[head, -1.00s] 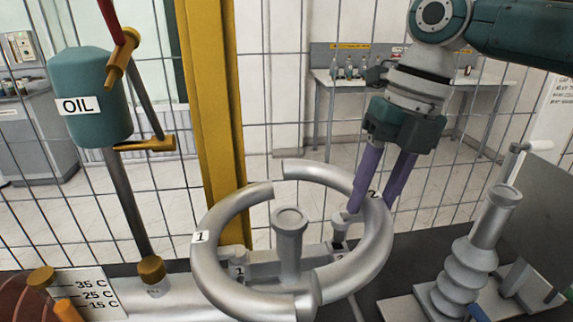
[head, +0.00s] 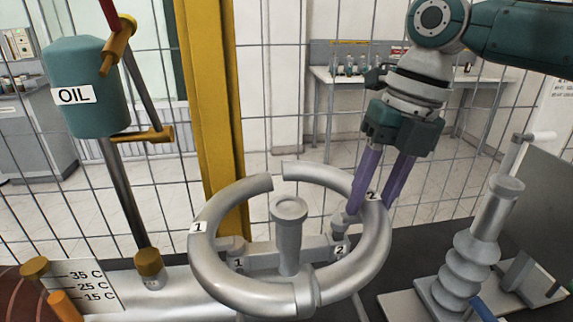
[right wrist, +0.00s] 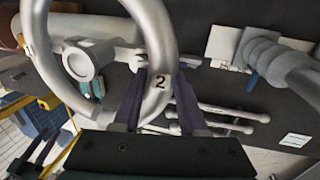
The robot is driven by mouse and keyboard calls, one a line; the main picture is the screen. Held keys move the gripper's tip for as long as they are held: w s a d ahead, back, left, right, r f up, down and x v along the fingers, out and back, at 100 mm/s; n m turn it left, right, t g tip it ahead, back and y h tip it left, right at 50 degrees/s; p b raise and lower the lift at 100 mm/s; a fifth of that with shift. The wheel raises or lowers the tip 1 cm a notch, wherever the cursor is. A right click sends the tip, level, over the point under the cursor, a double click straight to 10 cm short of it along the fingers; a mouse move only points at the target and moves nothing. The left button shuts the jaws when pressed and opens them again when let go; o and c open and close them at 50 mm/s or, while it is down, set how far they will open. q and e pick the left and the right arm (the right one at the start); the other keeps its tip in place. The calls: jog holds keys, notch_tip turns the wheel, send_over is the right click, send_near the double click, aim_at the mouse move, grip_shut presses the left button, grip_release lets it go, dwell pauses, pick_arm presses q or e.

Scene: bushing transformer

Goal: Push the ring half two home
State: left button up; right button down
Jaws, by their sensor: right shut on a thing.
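Ring half two (head: 376,245) is the right-hand grey curved tube marked 2. It also shows in the right wrist view (right wrist: 157,45). My right gripper (head: 370,208) is shut on it by the 2 mark, with purple fingers on either side of the tube. Ring half one (head: 207,258), marked 1, curves on the left. The halves form a ring around a grey central post (head: 290,235). Their near ends meet at a collar at the front; a gap shows between their far ends. Whether the near joint is fully closed I cannot tell.
A ribbed grey bushing (head: 470,262) stands at the right. A teal oil tank (head: 85,95) on a pole is at the left. A yellow column (head: 213,110) and wire mesh stand behind the ring. A temperature plate (head: 85,285) is at the lower left.

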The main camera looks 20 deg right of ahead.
jog(key=shift+d+b+x, duration=0.2)
jog(key=shift+b+x, duration=0.5)
jog(key=shift+x, duration=0.3)
jog(key=shift+c, duration=1.9)
grip_release()
jog(key=b+v, duration=0.1)
jog(key=v, duration=0.9)
jog(key=shift+b, duration=0.4)
jog(key=shift+a, duration=0.1)
